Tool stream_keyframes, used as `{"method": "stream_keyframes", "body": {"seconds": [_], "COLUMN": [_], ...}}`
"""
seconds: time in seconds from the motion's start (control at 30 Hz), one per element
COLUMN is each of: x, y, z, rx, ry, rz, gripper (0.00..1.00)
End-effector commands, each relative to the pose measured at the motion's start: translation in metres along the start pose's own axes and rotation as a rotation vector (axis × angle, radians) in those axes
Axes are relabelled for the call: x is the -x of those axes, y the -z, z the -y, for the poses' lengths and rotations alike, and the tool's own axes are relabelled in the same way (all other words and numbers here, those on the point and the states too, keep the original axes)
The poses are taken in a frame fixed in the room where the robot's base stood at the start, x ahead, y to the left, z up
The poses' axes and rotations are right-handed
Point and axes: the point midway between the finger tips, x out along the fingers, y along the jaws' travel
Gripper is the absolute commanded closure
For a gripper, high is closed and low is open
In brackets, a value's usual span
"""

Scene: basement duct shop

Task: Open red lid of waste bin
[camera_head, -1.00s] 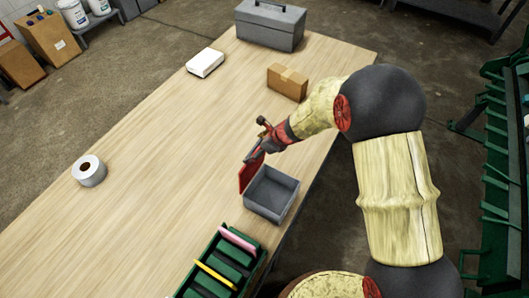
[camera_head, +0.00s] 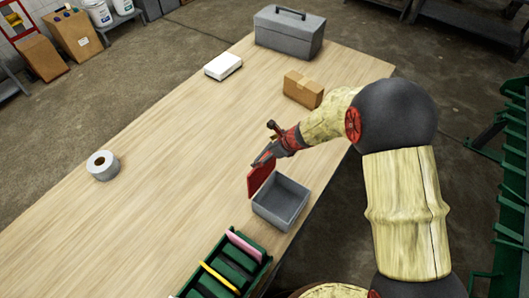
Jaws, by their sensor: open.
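The waste bin (camera_head: 283,212) is a small grey open-topped box near the table's right edge. Its red lid (camera_head: 261,180) stands raised along the bin's left side, and the bin's empty-looking inside shows. My gripper (camera_head: 262,157) is open at the upper edge of the red lid, above and behind the bin. My arm reaches in from the right. Whether a fingertip touches the lid is too small to tell.
A green rack (camera_head: 240,268) with pink and yellow items stands in front of the bin. A cardboard box (camera_head: 303,90), white box (camera_head: 223,66), grey toolbox (camera_head: 289,35) and tape roll (camera_head: 103,165) are on the wooden table (camera_head: 165,185). The table's middle is clear.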

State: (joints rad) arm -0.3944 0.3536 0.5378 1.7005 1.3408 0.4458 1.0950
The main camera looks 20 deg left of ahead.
Motion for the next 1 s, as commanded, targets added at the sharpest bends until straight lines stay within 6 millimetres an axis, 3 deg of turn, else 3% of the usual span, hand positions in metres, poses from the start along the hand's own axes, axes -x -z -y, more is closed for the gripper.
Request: {"method": "stream_keyframes", "body": {"seconds": [0.27,0.43,0.8,1.0], "x": [0.0,0.011,0.083,0.11], "y": [0.001,0.001,0.0,0.001], "z": [-0.001,0.0,0.001,0.0], "rx": [-0.001,-0.001,0.0,-0.001], "ry": [-0.001,-0.001,0.002,0.0], "rz": [-0.002,-0.002,0.0,-0.001], "gripper": [0.0,0.0,0.0,0.0]}}
